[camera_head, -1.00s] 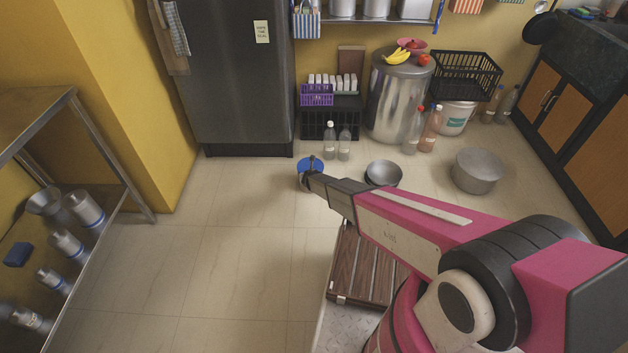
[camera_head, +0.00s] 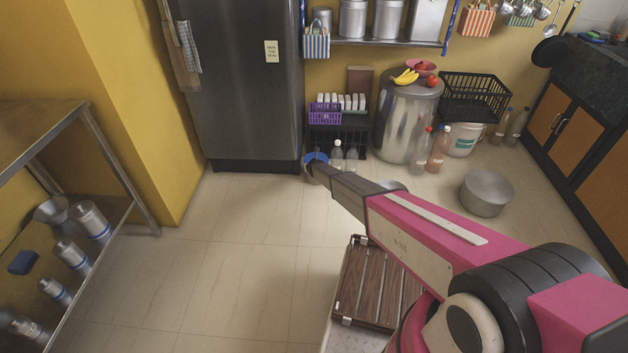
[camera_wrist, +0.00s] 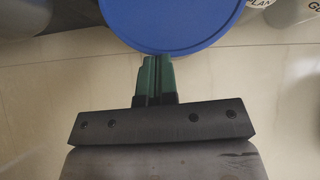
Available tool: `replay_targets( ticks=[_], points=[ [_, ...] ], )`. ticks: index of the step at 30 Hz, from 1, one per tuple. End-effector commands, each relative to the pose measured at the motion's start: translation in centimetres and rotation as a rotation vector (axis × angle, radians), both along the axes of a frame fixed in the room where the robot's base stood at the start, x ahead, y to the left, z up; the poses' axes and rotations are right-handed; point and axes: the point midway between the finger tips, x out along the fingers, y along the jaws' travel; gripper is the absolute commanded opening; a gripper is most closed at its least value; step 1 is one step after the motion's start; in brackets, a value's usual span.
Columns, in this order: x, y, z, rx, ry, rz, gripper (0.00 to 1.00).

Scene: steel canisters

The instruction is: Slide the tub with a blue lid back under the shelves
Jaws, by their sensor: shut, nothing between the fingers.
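The tub with a blue lid (camera_head: 317,156) stands on the floor, just right of the fridge's front corner and left of two clear bottles. Its blue lid (camera_wrist: 170,18) fills the top middle of the wrist view; its body is mostly hidden by the lid and my arm. My gripper (camera_head: 313,170) is at the tub's near side. In the wrist view its green fingers (camera_wrist: 154,72) are together and empty, with their tips at or under the lid's near rim. I cannot tell whether they touch the tub. The wall shelf (camera_head: 385,42) is behind, above the floor goods.
The fridge (camera_head: 240,85) is close on the left. Bottles (camera_head: 337,155), a black crate with a purple basket (camera_head: 325,113) and a steel canister (camera_head: 402,125) stand behind and right. A bowl (camera_head: 392,186) is partly hidden by my arm; a pot (camera_head: 487,193) is farther right.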

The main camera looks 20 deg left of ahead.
Motion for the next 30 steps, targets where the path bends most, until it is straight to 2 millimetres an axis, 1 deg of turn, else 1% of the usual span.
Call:
replay_targets(
  ticks=[1, 3, 5, 17, 23, 26, 30],
  points=[
    [1.5, 0.5, -0.3, -0.001, 0.0, -0.001, 0.0],
    [2.3, 0.8, -0.2, 0.0, 0.0, -0.001, 0.0],
    [2.8, 0.9, -0.2, 0.0, 0.001, 0.0, 0.0],
    [2.9, 0.9, -0.1, -0.002, 0.001, 0.0, 0.0],
    [2.2, 0.7, 0.0, 0.0, 0.001, -0.001, 0.0],
    [1.3, 0.5, 0.0, -0.002, 0.001, -0.001, 0.0],
    [-0.7, 0.0, 0.1, -0.002, 0.0, -0.004, 0.0]
  ],
)
